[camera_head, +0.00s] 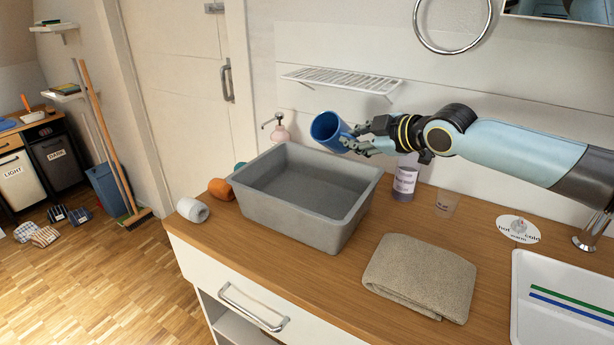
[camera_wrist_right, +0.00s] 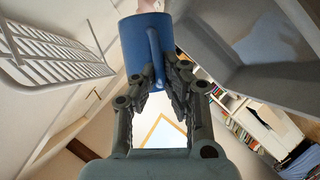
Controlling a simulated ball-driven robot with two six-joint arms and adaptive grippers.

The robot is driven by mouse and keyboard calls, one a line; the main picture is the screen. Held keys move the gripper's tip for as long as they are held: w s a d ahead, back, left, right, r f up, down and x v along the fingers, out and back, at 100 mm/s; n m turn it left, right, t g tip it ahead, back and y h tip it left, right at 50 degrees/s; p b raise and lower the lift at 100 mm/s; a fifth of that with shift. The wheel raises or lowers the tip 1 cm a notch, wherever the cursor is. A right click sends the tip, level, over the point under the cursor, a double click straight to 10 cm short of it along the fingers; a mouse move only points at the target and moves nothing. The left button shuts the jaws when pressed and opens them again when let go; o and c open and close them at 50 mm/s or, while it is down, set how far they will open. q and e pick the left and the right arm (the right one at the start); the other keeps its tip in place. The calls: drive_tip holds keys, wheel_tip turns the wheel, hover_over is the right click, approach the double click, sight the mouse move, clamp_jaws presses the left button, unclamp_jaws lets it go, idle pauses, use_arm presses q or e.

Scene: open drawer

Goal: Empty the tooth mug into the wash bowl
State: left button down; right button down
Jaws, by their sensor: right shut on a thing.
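The blue tooth mug (camera_head: 324,130) is held in my right gripper (camera_head: 359,139), above the back right part of the wash bowl. It is tipped over, its mouth facing left and its inside showing in the head view. In the wrist view the mug (camera_wrist_right: 137,50) sits between the fingers of my right gripper (camera_wrist_right: 158,88), which are shut on it. The grey rectangular wash bowl (camera_head: 294,228) stands on the wooden counter. No stream from the mug is visible. I cannot tell whether the bowl holds liquid. My left gripper is not in view.
A white wall rack (camera_head: 340,78) hangs behind the mug. A pink soap dispenser (camera_head: 279,131) is behind the bowl. A purple-labelled bottle (camera_head: 405,180) and a clear cup (camera_head: 446,204) stand right of it. A folded towel (camera_head: 420,275) lies in front; rolled cloths (camera_head: 193,209) lie left.

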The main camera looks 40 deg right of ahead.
drive_tip(key=b, duration=0.2)
drive_tip(key=m+y+b, duration=0.1)
drive_tip(key=shift+w+d+f+m+b, duration=0.1)
drive_tip(key=shift+d+f+m+b, duration=0.2)
drive_tip(key=shift+d+b, duration=0.1)
drive_tip(key=shift+w+d+r+m+g+y+b, duration=0.1)
drive_tip(key=shift+w+d+m+g+y+b, duration=0.05)
drive_tip(key=shift+d+m+y+b, duration=0.8)
drive_tip(key=shift+w+d+r+m+g+y+b, duration=0.1)
drive_tip(key=shift+w+d+r+m+y+b, duration=0.1)
drive_tip(key=shift+d+m+y+b, duration=0.75)
drive_tip(key=shift+w+d+r+m+g+y+b, duration=0.15)
drive_tip(key=shift+d+m+y+b, duration=0.4)
drive_tip(key=shift+b, duration=0.8)
drive_tip(key=shift+d+f, duration=0.1)
drive_tip(key=shift+f, duration=0.05)
